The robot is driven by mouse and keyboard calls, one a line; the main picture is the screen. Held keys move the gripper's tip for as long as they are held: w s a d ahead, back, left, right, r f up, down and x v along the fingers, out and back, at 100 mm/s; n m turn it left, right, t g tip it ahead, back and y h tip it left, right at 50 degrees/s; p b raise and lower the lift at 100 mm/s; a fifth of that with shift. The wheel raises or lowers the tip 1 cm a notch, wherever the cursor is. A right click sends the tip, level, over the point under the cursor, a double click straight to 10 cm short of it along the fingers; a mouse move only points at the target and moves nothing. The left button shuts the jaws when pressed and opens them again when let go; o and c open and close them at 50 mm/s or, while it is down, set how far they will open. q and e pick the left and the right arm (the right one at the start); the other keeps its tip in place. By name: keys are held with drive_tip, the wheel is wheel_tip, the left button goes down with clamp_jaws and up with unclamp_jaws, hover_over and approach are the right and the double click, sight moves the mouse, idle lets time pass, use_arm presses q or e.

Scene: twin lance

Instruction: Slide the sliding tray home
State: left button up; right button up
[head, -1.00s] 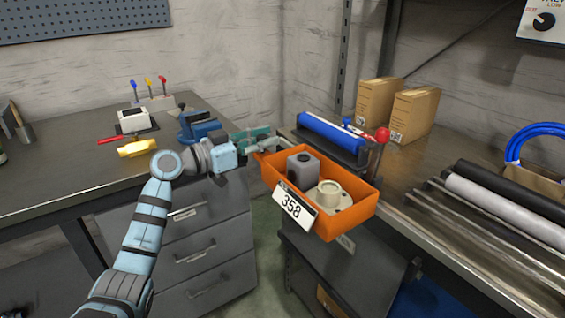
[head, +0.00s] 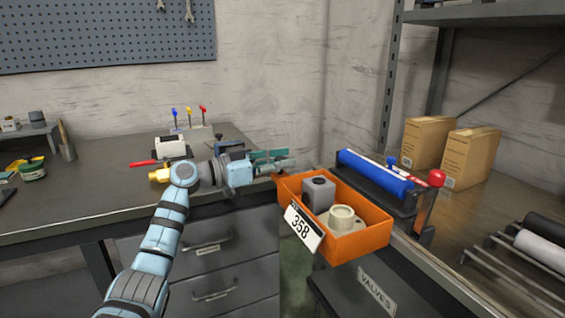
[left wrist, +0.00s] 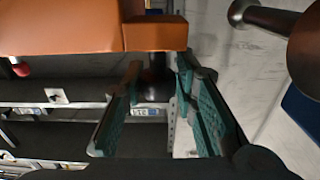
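An orange tray (head: 362,247) with a "358" tag on its front juts out over the gap at the edge of the right bench. It holds a grey block (head: 318,194) and a beige round fitting (head: 341,219). My left gripper (head: 285,160) is just beyond the tray's far left corner in the head view. In the left wrist view, its teal fingers (left wrist: 160,68) are apart, with nothing clearly between them. The orange tray (left wrist: 65,28) shows there at the top left, close to the fingertips; contact cannot be told. My right gripper is not in view.
A blue roller (head: 375,172) in a dark stand with a red knob stands behind the tray.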

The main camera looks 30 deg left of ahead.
use_arm(q)
drive_tip(key=o, duration=0.4)
drive_tip(key=shift+w+a+f, duration=0.1)
drive_tip(key=shift+w+a, duration=0.05)
drive_tip(key=shift+c, duration=0.2)
drive_tip(key=v, duration=1.2)
